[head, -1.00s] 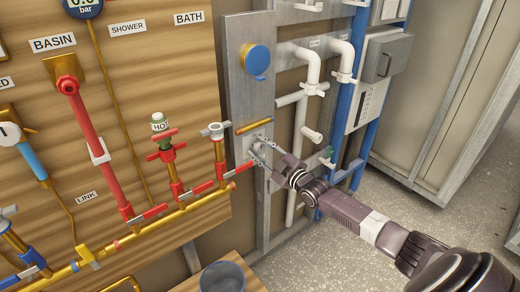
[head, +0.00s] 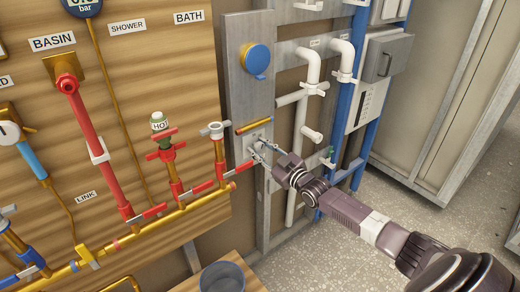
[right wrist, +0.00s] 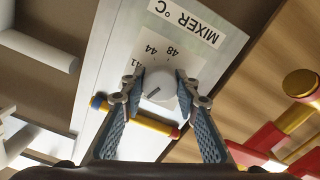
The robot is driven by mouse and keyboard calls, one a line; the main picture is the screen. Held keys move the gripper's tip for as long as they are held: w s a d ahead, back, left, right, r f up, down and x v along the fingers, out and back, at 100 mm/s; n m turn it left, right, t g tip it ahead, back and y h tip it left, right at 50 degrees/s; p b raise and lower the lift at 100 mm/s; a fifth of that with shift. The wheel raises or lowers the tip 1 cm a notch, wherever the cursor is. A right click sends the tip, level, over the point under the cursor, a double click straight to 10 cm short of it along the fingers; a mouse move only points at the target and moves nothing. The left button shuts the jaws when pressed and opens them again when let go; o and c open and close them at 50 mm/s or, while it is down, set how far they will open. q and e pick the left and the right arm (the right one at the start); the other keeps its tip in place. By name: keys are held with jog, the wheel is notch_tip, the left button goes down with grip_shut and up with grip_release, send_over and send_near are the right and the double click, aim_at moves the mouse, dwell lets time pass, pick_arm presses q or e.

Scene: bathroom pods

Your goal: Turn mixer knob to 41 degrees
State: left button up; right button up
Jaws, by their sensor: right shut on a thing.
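The mixer knob (right wrist: 158,84) is a round pale grey knob on a light plate (right wrist: 124,68) labelled MIXER °C, with 41, 44 and 48 around it. The label is upside down in the right wrist view. A short dark mark shows on the knob's face; I cannot read its exact setting. My right gripper (right wrist: 158,88) is shut on the knob, one finger on each side. In the head view the right gripper (head: 261,149) is at the grey post, and its fingers mostly hide the knob. My left gripper is not in view.
A brass bar with a blue end (right wrist: 141,118) lies close beside the fingers. A blue round cover (head: 256,59) is above on the post (head: 238,85). Red and brass pipes with a HOT valve (head: 162,138) are left; white pipes (head: 310,75) are right. A bucket (head: 222,277) stands below.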

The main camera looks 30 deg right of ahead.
jog(key=m, duration=0.3)
jog(key=shift+m, duration=0.4)
jog(key=m+b, duration=0.1)
jog(key=m, duration=0.2)
jog(key=m+b, duration=0.1)
jog(key=m, duration=0.5)
jog(key=shift+m, duration=0.5)
jog(key=o, duration=1.2)
jog(key=shift+s+d, duration=0.15)
jog(key=shift+s, duration=1.85)
jog(key=shift+s+d, duration=0.2)
jog(key=shift+s, duration=1.8)
jog(key=shift+s+d, duration=0.15)
jog(key=shift+s, duration=1.85)
